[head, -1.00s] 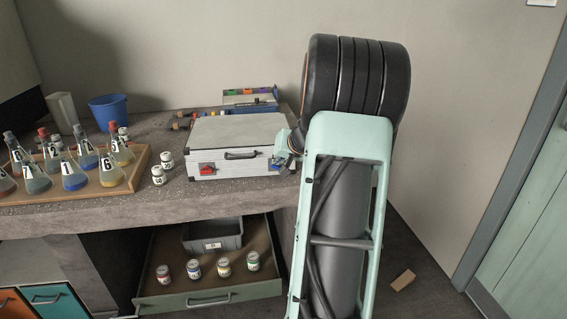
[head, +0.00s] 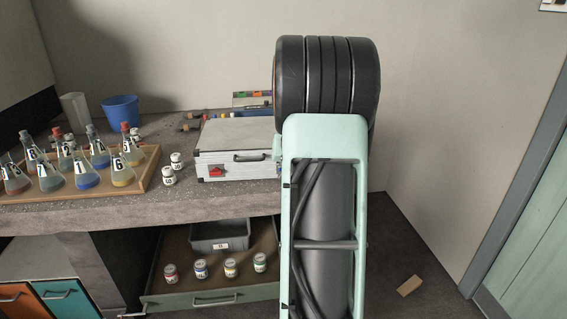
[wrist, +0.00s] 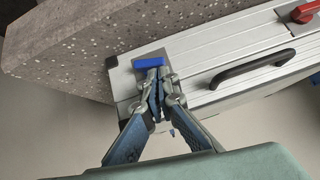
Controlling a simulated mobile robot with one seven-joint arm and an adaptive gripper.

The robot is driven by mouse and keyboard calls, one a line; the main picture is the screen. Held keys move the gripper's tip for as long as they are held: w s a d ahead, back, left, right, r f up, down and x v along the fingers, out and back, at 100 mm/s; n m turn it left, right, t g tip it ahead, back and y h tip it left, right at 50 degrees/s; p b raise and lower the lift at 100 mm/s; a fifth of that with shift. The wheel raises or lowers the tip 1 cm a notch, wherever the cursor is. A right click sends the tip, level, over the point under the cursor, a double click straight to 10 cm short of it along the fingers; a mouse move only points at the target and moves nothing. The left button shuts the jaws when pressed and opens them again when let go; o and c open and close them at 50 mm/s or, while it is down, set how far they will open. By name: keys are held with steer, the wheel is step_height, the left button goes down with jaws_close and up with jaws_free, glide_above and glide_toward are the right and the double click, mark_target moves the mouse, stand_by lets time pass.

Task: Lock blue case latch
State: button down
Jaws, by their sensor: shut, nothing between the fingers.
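The silver case (head: 238,134) lies closed on the bench in the head view, with its dark handle (head: 249,158) on the front. In the wrist view the case front (wrist: 215,50) runs across the upper right. The blue latch (wrist: 149,63) sits near one end of that front, on a metal plate. My gripper (wrist: 161,78) is shut and empty, its fingertips right at the blue latch; I cannot tell whether they touch it. In the head view my arm hides the blue latch and most of my gripper.
The red latch (head: 216,171) is on the case's other end. White jars (head: 169,176) and a wooden tray (head: 148,172) of numbered flasks stand to the left. Below, an open drawer (head: 215,300) holds several jars and a grey bin (head: 219,236). Floor right of my arm is mostly free.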

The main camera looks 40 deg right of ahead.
steer(key=shift+r, duration=0.15)
steer(key=shift+r+p, duration=0.5)
steer(key=shift+r, duration=0.15)
steer(key=d+p+v, duration=0.1)
steer(key=p+v, duration=0.1)
steer(key=v, duration=0.4)
steer(key=d+r+p+v, duration=0.1)
steer(key=v, duration=0.5)
steer(key=shift+r+p, duration=0.4)
steer(key=shift+r, duration=0.2)
steer(key=shift+d, duration=0.15)
